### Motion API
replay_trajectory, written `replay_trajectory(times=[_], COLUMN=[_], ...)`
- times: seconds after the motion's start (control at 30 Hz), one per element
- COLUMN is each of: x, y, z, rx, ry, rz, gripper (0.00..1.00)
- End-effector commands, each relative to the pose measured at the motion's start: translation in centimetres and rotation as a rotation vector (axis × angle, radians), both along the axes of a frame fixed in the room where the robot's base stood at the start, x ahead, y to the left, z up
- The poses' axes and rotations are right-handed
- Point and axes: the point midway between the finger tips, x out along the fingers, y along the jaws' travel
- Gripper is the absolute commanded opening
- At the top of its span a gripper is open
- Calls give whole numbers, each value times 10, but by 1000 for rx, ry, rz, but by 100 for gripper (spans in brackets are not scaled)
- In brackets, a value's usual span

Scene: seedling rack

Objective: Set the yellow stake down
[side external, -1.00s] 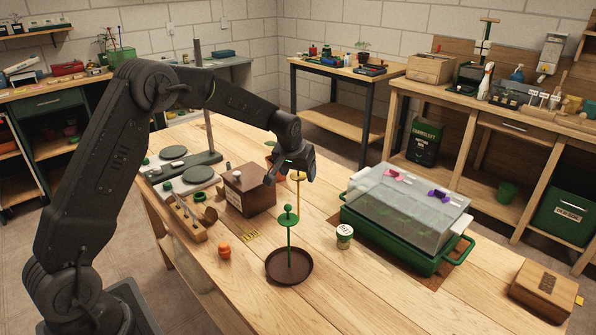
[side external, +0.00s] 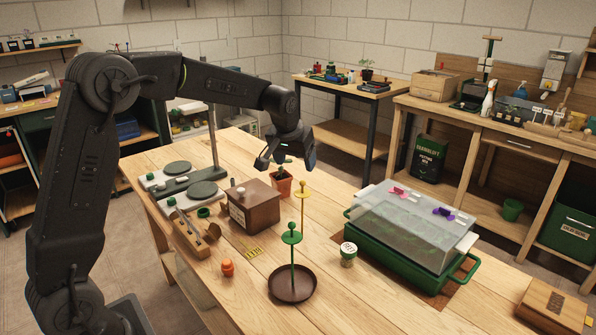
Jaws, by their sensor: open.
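The yellow stake (side external: 303,212) stands upright near the middle of the table, with a knob and a small disc at its top. Its lower end is partly hidden behind the green stake (side external: 292,258), so I cannot tell what its foot rests in. The green stake stands upright in a round brown saucer (side external: 311,290). My gripper (side external: 271,161) is open and empty, above and to the left of the yellow stake's top, apart from it. It hangs over a small plant in a terracotta pot (side external: 282,184).
A brown wooden box (side external: 262,212) is left of the stakes. A white-lidded jar (side external: 348,257) and a green propagator with a clear lid (side external: 390,262) are to the right. An orange object (side external: 228,268) and a yellow tag (side external: 253,253) lie in front. Bare table surrounds the saucer.

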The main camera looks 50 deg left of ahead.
Motion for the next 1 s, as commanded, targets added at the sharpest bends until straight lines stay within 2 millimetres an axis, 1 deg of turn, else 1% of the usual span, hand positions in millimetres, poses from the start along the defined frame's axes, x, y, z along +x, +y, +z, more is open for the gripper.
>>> replay_trajectory(times=[0.03,0.23,0.27,0.37,0.47,0.5,0.53,0.57,0.6,0.67,0.7,0.77,0.8,0.9,1.0], x=[-1,-6,-9,-30,-68,-87,-101,-116,-135,-164,-184,-212,-229,-266,-292], y=[-1,-4,-6,-19,-38,-47,-53,-59,-67,-77,-84,-92,-97,-107,-113], z=[4,11,13,30,51,58,63,66,71,74,74,73,70,60,50], rx=[0,0,0,1,5,5,6,7,8,9,11,13,14,15,17], ry=[0,-2,-4,-14,-27,-31,-36,-39,-45,-55,-61,-70,-75,-85,-94], rz=[0,-6,-10,-40,-89,-113,-131,-149,-172,-209,-234,-268,-291,-340,-376], gripper=[74,74,74,74,74,74,74,74,74,74,74,74,74,74,74])
